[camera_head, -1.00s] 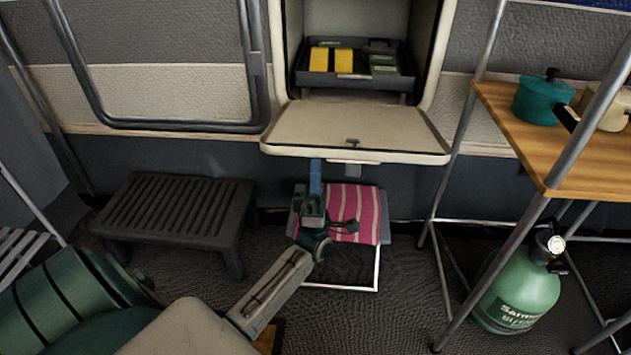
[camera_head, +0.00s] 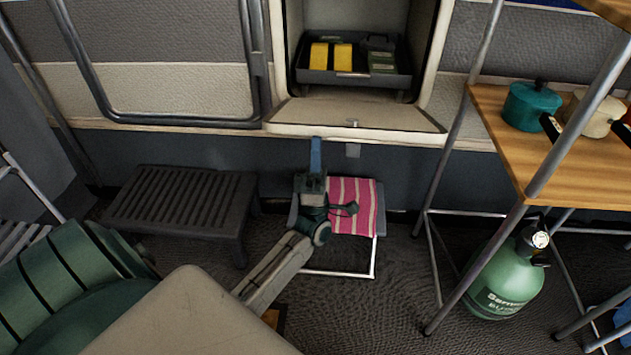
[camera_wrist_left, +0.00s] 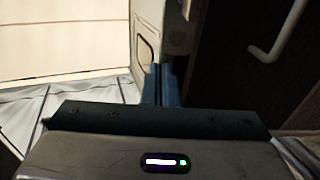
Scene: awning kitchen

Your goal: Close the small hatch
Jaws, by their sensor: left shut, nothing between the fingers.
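The small hatch (camera_head: 350,115) is a cream flap hinged along its bottom edge in the caravan wall. It is open, folded down and outward, with its front edge tilted slightly up in the head view. A small latch sits at the middle of its edge. My left gripper (camera_head: 316,145) is shut and empty, with its blue fingers pointing up just below the flap's front edge; whether they touch it is not clear. In the left wrist view the blue fingers (camera_wrist_left: 161,85) show together beside a pale panel. My right gripper is not in view.
Inside the compartment is a grey tray (camera_head: 350,78) with yellow boxes. A dark step stool (camera_head: 185,205) stands at left, and a stool with a pink striped cloth (camera_head: 355,205) behind my gripper. A metal-framed wooden shelf (camera_head: 500,120) and green gas bottle (camera_head: 508,275) stand at right.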

